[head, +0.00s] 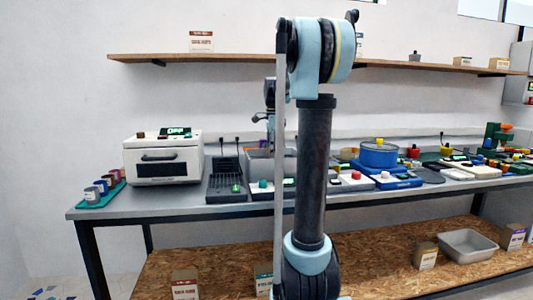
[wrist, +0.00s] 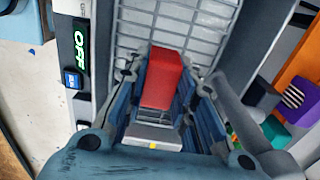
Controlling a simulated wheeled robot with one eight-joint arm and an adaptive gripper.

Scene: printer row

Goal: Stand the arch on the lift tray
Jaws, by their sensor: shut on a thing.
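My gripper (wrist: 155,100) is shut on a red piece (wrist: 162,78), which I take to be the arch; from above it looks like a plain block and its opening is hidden. A grey wire-grid tray (wrist: 200,18), seemingly the lift tray, lies beneath and beyond the piece inside a grey-walled tank. I cannot tell whether the piece touches the grid. In the head view my gripper (head: 270,145) is over the grey tank (head: 257,165), partly hidden by my arm, and the red piece cannot be made out.
A panel reading OFF with a blue button (wrist: 72,80) runs beside the tray. Right of the tank lie an orange part (wrist: 300,85) and a purple block (wrist: 282,132). A white oven-like machine (head: 162,157) and a dark slotted rack (head: 226,178) stand left of it.

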